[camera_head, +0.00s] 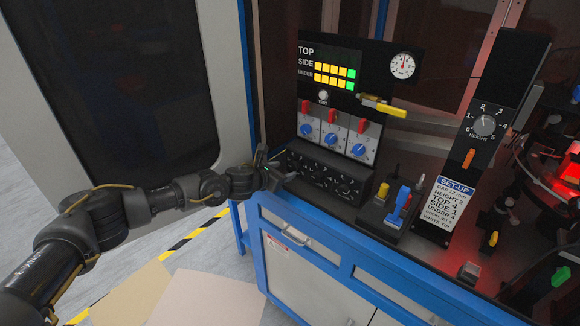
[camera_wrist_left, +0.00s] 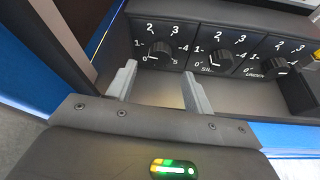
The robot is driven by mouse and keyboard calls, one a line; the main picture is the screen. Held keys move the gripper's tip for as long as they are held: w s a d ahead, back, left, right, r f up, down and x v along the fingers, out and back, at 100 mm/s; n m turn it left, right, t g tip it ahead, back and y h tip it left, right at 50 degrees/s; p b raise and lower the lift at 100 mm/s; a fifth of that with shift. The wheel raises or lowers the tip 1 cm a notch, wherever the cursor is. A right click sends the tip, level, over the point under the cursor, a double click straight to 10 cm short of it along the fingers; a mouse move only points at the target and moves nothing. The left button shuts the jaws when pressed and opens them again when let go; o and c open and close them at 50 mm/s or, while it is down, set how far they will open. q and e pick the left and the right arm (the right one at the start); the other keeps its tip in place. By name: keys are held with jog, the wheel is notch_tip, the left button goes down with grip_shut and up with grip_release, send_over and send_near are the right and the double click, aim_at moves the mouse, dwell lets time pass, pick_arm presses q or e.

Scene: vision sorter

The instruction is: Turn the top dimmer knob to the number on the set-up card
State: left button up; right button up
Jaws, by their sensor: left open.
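The black dimmer box (camera_head: 326,172) sits low on the bench, its knobs small and dark in the head view. In the left wrist view the leftmost dimmer knob (camera_wrist_left: 160,54), on a 0 to 5 scale, appears to point near 0; its label is hidden. The other two knobs are labelled side, partly covered, and under. My left gripper (camera_head: 276,167) is open at the box's left end. Its fingers (camera_wrist_left: 160,88) stand apart in front of the leftmost knob, not closed on it. The set-up card (camera_head: 448,207) reads TOP 4, SIDE 1, UNDER 4. My right gripper is not in view.
Above the dimmers are blue knobs with red switches (camera_head: 333,115) and the TOP/SIDE/UNDER display (camera_head: 332,66). A blue-handled joystick unit (camera_head: 397,209) stands to the right. The height dial (camera_head: 485,125) is on a tilted black post. The blue bench edge (camera_head: 330,245) runs in front.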

aim_at(292, 168)
pick_arm(q)
jog(key=shift+x, duration=2.45)
jog(key=shift+s, duration=0.1)
